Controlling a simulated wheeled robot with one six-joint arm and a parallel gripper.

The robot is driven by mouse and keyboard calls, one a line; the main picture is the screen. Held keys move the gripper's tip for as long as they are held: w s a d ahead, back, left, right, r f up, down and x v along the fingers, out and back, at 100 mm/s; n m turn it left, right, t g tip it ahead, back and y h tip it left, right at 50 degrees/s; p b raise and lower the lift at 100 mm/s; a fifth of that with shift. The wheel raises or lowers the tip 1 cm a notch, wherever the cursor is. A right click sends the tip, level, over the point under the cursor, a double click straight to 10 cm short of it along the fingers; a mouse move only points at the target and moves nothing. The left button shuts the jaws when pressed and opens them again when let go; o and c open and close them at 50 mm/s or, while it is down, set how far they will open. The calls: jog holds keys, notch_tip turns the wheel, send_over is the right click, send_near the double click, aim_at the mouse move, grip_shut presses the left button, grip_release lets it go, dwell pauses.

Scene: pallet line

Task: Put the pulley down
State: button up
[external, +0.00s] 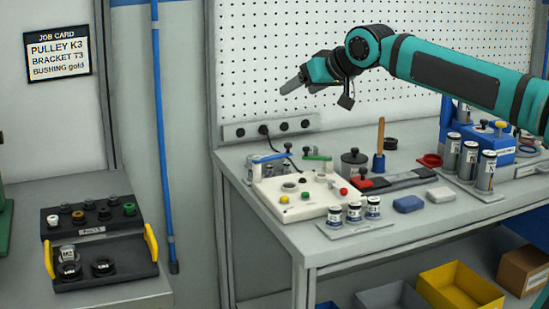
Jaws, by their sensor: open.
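My gripper (320,93) is open and empty, raised high over the back of the workbench in front of the pegboard. I cannot tell for sure which part is the pulley. Dark round parts (103,267) sit in the front of the black tray (120,282) at the lower left, far from my gripper. A black ring (390,143) lies near the back of the bench. The job card (57,57) reads PULLEY K3, BRACKET T3, BUSHING gold.
A white fixture (318,208) with colored knobs stands on the bench, with small labelled jars (354,213) beside it. A wooden-handled tool (380,150) stands upright behind. A blue block (408,204) lies near the front. A yellow bin (462,290) is below.

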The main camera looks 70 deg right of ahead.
jog(key=s+a+f+n+t+y, duration=0.2)
jog(key=s+a+f+n+t, duration=0.1)
jog(key=s+a, duration=0.7)
jog(key=s+a+f+n+t+y, duration=0.2)
jog(key=s+a+f, duration=0.4)
jog(key=s+a, duration=0.4)
jog(key=shift+s+a+f+n+t, duration=0.25)
jog(key=shift+a+n+t, duration=0.45)
jog(key=shift+t, duration=0.3)
jog(key=shift+o, duration=0.4)
